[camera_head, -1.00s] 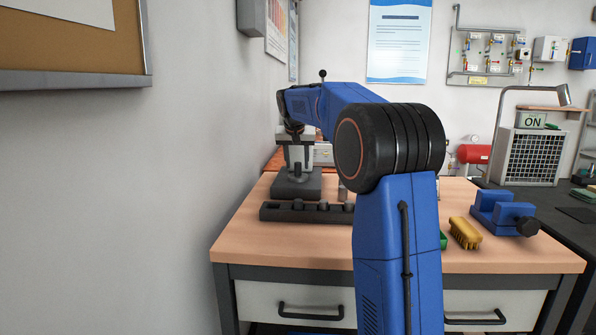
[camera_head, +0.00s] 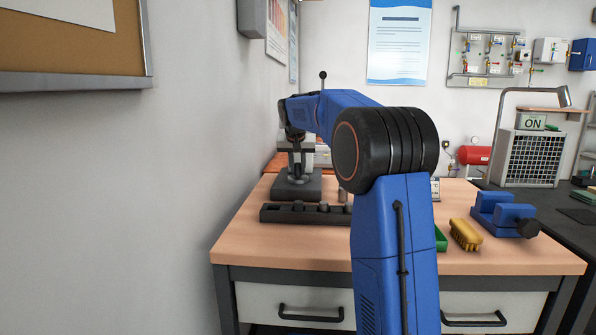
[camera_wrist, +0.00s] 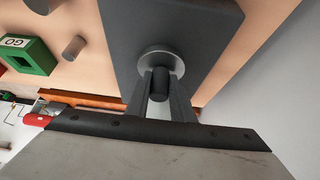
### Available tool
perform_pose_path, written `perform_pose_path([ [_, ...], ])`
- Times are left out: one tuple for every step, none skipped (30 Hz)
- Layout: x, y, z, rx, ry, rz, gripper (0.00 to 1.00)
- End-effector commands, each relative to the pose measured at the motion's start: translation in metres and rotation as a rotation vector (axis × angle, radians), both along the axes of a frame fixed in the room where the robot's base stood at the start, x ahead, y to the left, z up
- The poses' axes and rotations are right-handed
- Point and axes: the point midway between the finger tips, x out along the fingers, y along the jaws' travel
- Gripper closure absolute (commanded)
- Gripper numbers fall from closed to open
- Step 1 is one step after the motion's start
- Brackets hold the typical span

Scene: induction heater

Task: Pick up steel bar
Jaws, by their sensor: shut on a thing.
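The steel bar (camera_wrist: 160,84) is a short dark cylinder, seen nearly end-on in the wrist view. My gripper (camera_wrist: 160,92) is shut on it, with one dark finger on each side. Behind the bar is a round grey collar (camera_wrist: 160,54) on a dark rectangular block (camera_wrist: 170,25). I cannot tell whether the bar is still seated in the collar. In the head view my gripper is over the dark block (camera_head: 297,190) at the back left of the workbench; its fingertips and the bar are hard to make out there.
A dark rack (camera_head: 308,214) with several stubs lies in front of the block. A short grey cylinder (camera_wrist: 75,47) and a green GO piece (camera_wrist: 32,56) are nearby in the wrist view. A yellow brush (camera_head: 465,235) and blue vise (camera_head: 505,215) stand at right. A wall borders the left.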

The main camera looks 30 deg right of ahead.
Motion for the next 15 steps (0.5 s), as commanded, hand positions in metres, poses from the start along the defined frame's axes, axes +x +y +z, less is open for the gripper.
perform_pose_path([
  [0.0, 0.0, 0.004, 0.0, -0.002, 0.0, 1.0],
  [-0.001, 0.001, 0.005, -0.001, -0.001, 0.0, 1.0],
  [-0.005, 0.003, 0.005, -0.001, -0.001, 0.0, 1.0],
  [-0.008, 0.005, 0.005, -0.001, -0.001, 0.001, 1.0],
  [-0.011, 0.007, 0.005, -0.001, -0.002, 0.001, 1.0],
  [-0.016, 0.011, 0.005, -0.001, -0.002, 0.001, 1.0],
  [-0.02, 0.014, 0.005, -0.001, -0.002, 0.001, 1.0],
  [-0.025, 0.017, 0.005, -0.001, -0.002, 0.001, 1.0],
  [-0.032, 0.022, 0.006, -0.001, -0.002, 0.001, 1.0],
  [-0.037, 0.026, 0.005, -0.001, -0.002, 0.002, 1.0],
  [-0.043, 0.03, 0.005, -0.001, -0.002, 0.002, 1.0],
  [-0.051, 0.035, 0.005, -0.001, -0.002, 0.002, 1.0],
  [-0.058, 0.039, 0.005, 0.0, -0.001, 0.001, 1.0],
  [-0.064, 0.043, 0.006, 0.0, -0.002, 0.002, 1.0],
  [-0.072, 0.049, 0.005, 0.0, -0.001, 0.003, 1.0],
])
